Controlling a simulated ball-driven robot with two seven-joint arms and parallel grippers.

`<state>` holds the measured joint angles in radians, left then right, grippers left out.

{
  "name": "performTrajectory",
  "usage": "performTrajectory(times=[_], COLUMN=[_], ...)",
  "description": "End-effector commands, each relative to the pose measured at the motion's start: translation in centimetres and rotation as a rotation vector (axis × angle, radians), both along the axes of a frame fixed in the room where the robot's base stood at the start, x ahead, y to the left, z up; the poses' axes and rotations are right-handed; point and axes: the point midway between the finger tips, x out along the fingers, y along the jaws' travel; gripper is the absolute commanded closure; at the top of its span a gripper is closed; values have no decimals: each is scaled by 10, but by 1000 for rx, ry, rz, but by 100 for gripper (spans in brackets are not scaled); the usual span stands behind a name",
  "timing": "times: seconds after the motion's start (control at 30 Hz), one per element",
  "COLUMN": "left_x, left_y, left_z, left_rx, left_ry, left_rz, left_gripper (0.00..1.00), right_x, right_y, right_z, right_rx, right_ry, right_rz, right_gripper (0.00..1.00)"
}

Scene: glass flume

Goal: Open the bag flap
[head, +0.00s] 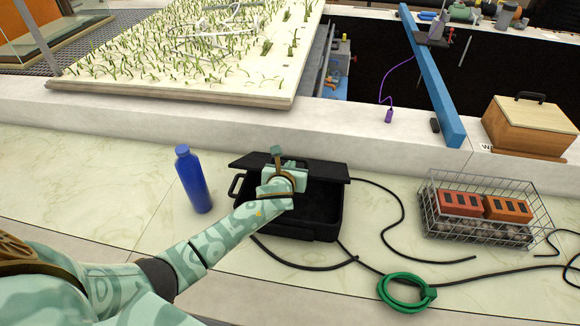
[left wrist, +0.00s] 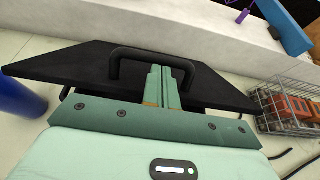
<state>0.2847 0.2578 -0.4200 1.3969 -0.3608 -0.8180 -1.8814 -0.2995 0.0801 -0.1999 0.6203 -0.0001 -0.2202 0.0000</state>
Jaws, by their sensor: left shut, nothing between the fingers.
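The black bag (head: 318,222) stands on the pale counter, and its dark inside shows at the front. Its black flap (head: 325,170) stands up along the back edge, away from the front rim. My left gripper (head: 277,152) is over the bag at the flap, its fingers shut with nothing between them. In the left wrist view the flap (left wrist: 75,65) spreads wide behind the closed fingers (left wrist: 162,85), and a black handle (left wrist: 130,50) arches beside them. Whether the fingers touch the flap I cannot tell. My forearm hides part of the bag. My right gripper is not in view.
A blue bottle (head: 193,180) stands close left of the bag. A wire basket (head: 478,232) with orange blocks is at the right. A green coil (head: 405,293) and black cables lie in front and to the right. A white ledge (head: 200,118) runs behind.

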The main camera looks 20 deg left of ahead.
Motion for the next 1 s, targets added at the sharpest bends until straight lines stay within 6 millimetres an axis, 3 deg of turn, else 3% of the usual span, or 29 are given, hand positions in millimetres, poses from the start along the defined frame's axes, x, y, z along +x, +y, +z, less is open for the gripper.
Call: performTrajectory(times=[0.27,0.4,0.53,0.67,1.0], left_x=[20,41,67,91,139], left_y=[7,12,18,24,37], left_z=[35,55,69,71,78], left_rx=[-21,-45,-72,-88,-92], left_ry=[91,179,280,346,349], left_rz=[3,4,5,2,3], left_gripper=[100,100,100,100,100], right_x=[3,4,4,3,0], right_y=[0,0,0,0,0], right_z=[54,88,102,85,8], right_rx=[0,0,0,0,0], right_ry=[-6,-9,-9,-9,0], right_rz=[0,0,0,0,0], right_gripper=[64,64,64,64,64])
